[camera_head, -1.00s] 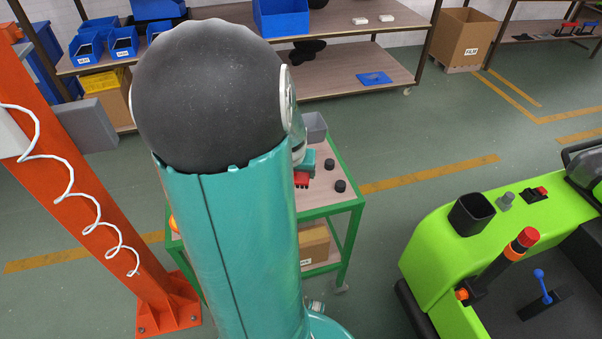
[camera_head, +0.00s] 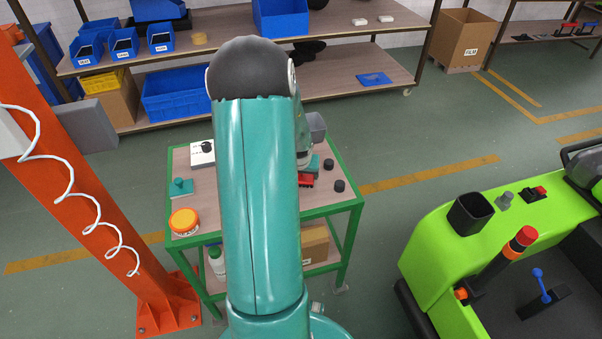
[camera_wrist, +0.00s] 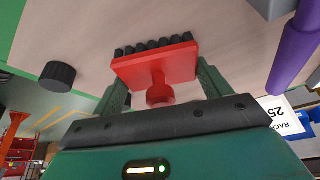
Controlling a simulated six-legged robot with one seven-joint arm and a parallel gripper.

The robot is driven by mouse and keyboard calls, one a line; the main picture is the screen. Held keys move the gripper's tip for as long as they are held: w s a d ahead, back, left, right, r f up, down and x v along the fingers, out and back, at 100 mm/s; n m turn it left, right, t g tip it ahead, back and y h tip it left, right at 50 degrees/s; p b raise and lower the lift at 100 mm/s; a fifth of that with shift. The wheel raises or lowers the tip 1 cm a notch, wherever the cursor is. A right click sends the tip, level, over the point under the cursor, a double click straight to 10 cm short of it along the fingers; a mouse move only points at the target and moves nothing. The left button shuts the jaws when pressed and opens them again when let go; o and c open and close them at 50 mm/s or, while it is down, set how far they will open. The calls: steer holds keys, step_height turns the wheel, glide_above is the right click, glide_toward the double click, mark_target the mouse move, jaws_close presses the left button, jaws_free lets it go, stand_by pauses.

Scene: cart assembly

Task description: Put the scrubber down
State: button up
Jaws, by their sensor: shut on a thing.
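The scrubber is a red block with a row of black bristles and a red knob, seen in the wrist view (camera_wrist: 155,65). My gripper (camera_wrist: 160,88) is shut on it, with a finger on each side. In the head view the red scrubber (camera_head: 306,181) shows as a small patch over the right part of the green-framed cart (camera_head: 330,209). My gripper (camera_head: 311,165) is partly hidden there behind my arm. I cannot tell whether the scrubber touches the cart top.
On the cart are two black round pieces (camera_head: 340,186), a grey bin (camera_head: 317,124), an orange tub (camera_head: 184,222), a teal handled piece (camera_head: 181,188) and a white box (camera_head: 202,153). An orange post (camera_head: 130,220) stands left; a lime-green machine (camera_head: 430,250) stands right.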

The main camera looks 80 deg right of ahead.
steer(key=shift+f, duration=0.15)
steer(key=o, duration=1.2)
steer(key=shift+w+r, duration=0.1)
steer(key=shift+r, duration=0.3)
steer(key=v, duration=1.1)
steer(key=shift+a+r, duration=0.15)
steer(key=shift+a, duration=0.05)
